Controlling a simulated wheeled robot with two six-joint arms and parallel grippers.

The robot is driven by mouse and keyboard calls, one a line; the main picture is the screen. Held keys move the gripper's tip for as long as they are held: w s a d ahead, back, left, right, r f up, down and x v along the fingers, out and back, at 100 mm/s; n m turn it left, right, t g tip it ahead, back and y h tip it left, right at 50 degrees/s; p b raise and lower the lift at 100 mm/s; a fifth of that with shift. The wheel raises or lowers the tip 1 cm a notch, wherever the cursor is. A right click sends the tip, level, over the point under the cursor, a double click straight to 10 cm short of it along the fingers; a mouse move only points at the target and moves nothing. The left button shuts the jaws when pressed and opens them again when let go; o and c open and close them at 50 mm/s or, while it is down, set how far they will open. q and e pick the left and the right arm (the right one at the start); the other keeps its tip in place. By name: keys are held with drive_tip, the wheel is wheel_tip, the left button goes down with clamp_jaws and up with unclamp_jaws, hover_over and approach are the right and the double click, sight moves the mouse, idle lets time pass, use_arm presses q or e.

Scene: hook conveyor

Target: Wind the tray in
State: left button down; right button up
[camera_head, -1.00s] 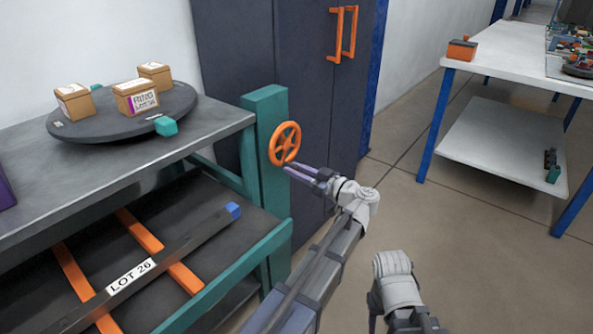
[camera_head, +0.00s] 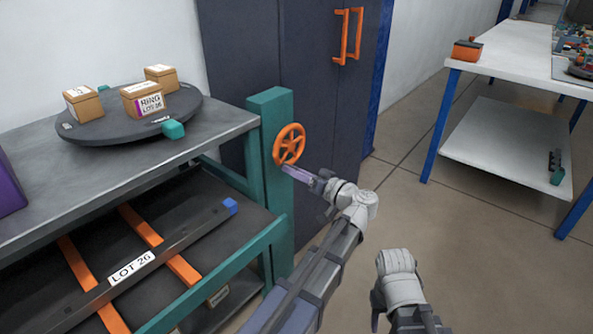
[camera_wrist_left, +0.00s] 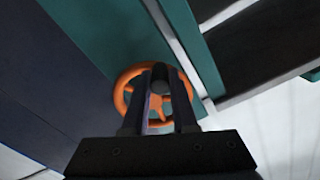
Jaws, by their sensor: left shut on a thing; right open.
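An orange spoked handwheel (camera_head: 289,145) is mounted on the teal post (camera_head: 271,180) at the end of the bench. My left gripper (camera_head: 303,174) is at the wheel's lower right edge. In the left wrist view, the wheel (camera_wrist_left: 126,88) shows behind its fingers (camera_wrist_left: 160,88), which are shut on a dark round handle (camera_wrist_left: 160,76). A long dark bar labelled LOT 26 (camera_head: 75,305), with a blue end, lies across orange strips on the lower deck. I cannot tell which part is the tray. My right arm's wrist shows at lower right, but its fingers do not.
A round dark turntable (camera_head: 95,134) with cartons (camera_head: 146,100) stands on the grey bench top. A dark cabinet (camera_head: 318,80) with orange handles stands behind the wheel. A white table (camera_head: 510,70) is at far right. The floor between is clear.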

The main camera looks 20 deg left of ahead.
use_arm(q)
drive_tip(key=shift+s+r+m, duration=0.15)
drive_tip(key=shift+r+m, duration=0.1)
drive_tip(key=shift+m, duration=0.15)
idle(0.3)
drive_tip(key=c, duration=0.7)
unclamp_jaws()
